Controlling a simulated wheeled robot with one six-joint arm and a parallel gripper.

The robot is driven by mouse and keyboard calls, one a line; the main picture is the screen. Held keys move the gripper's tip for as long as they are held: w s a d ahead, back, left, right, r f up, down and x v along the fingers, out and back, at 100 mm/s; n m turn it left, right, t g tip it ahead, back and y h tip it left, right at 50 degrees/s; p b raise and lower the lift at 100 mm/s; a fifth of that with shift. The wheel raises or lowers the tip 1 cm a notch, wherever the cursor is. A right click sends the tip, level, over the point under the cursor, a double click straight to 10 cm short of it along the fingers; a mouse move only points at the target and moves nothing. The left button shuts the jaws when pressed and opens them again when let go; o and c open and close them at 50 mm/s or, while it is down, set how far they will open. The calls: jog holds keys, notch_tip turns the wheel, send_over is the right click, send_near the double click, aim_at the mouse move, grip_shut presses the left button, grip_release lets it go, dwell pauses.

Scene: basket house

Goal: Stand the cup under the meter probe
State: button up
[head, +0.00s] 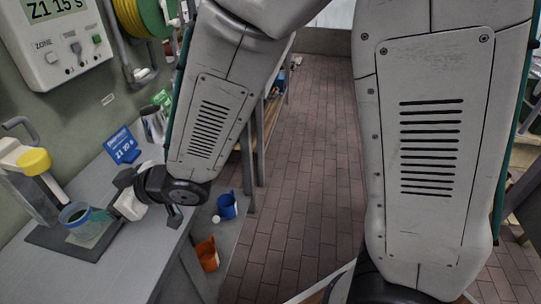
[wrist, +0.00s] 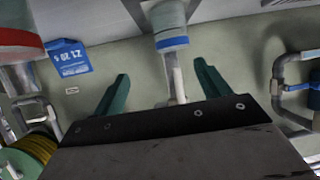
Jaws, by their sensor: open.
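A clear bluish cup (head: 75,222) with dark contents stands upright at the left end of the bench, on a dark plate (head: 78,250) with a pale patch. Beside it stands a metal post with a white head and yellow cap (head: 34,161), apparently the meter stand; I cannot make out the probe tip. My gripper (head: 104,217) is just right of the cup, low over the plate; I cannot tell whether it touches the cup. In the wrist view my gripper (wrist: 160,90) has its two green fingers wide apart. A blue-banded fitting (wrist: 171,43) shows beyond them.
A wall display (head: 60,35) and a hose reel (head: 145,18) are above the bench. A blue sign (head: 122,146) and a metal jug (head: 153,124) stand behind my gripper. Blue (head: 227,206) and orange (head: 207,253) containers are lower down. The brick floor is clear.

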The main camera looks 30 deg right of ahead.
jog(key=d+r+m+h, duration=0.3)
jog(key=d+h, duration=0.1)
jog(key=d, duration=0.7)
jog(key=d+r+m+h, duration=0.3)
jog(key=d+h, duration=0.1)
jog(key=d, duration=0.7)
jog(key=s+d+r+m+g+h, duration=0.1)
jog(key=s+d+r+m+g, duration=0.1)
jog(key=s+d, duration=0.4)
jog(key=s+d+r+m+g+h, duration=0.1)
jog(key=s+d+r+m+g, duration=0.2)
jog(key=s+d, duration=0.4)
jog(key=s+g, duration=0.1)
jog(key=s, duration=0.7)
jog(key=shift+s+r+h, duration=0.2)
jog(key=shift+s+h, duration=0.1)
